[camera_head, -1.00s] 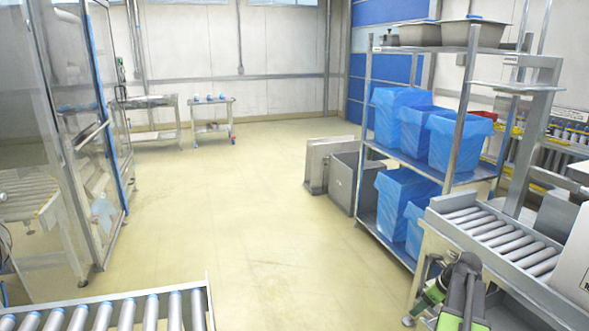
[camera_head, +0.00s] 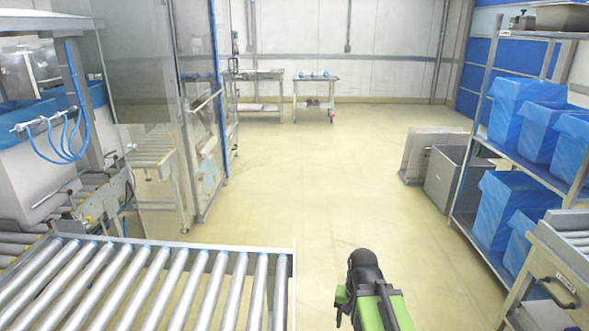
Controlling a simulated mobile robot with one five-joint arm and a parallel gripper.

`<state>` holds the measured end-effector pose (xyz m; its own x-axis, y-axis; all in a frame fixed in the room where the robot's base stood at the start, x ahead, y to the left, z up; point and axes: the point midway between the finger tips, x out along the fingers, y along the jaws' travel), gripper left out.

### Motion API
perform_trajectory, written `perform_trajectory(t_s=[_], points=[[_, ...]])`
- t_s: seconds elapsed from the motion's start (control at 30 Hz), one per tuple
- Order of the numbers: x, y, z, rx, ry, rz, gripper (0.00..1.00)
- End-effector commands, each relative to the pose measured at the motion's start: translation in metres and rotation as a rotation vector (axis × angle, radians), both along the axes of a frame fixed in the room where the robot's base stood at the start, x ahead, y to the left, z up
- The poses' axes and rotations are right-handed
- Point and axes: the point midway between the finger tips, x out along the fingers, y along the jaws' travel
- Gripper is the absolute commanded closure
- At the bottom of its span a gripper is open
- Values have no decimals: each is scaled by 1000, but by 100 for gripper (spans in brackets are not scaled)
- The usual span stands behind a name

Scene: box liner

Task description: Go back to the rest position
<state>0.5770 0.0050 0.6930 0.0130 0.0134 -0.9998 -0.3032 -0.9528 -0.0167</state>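My green and black arm (camera_head: 372,293) shows at the bottom of the head view, right of the middle. Its rounded black part points up and away over the pale yellow floor. No gripper fingers can be made out, and no held object shows. The arm stands right of the roller conveyor (camera_head: 291,290), with a gap of bare floor between them.
A shelf (camera_head: 470,160) with blue-lined boxes (camera_head: 508,205) stands at right, with grey bins (camera_head: 450,180) beside it. Another conveyor's end (camera_head: 560,265) is at lower right. A glass-walled machine (camera_head: 200,120) stands left. The middle floor (camera_head: 310,180) is clear to the back carts (camera_head: 313,90).

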Motion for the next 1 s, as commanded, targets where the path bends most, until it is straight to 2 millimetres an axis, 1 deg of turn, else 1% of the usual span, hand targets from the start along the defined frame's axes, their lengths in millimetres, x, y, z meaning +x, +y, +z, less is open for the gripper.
perform_trajectory(t_s=[0.03, 0.13, 0.17, 0.2, 0.37, 0.5, 0.6, 0.63, 0.73, 1.0], points=[[-3, -3, 0, -11, 5, 94, 46], [-4, -4, 0, -17, 13, 299, 46], [-4, -4, 14, -17, 12, 324, 46], [-4, -4, 33, -17, 12, 316, 46], [-3, -4, 81, -16, 11, 313, 46], [-3, -4, 128, -16, 11, 312, 46], [-3, -4, 156, -16, 11, 311, 46], [-3, -4, 162, -16, 11, 311, 46], [-3, -4, 172, -16, 11, 311, 46], [-3, -4, 169, -15, 11, 310, 46]])
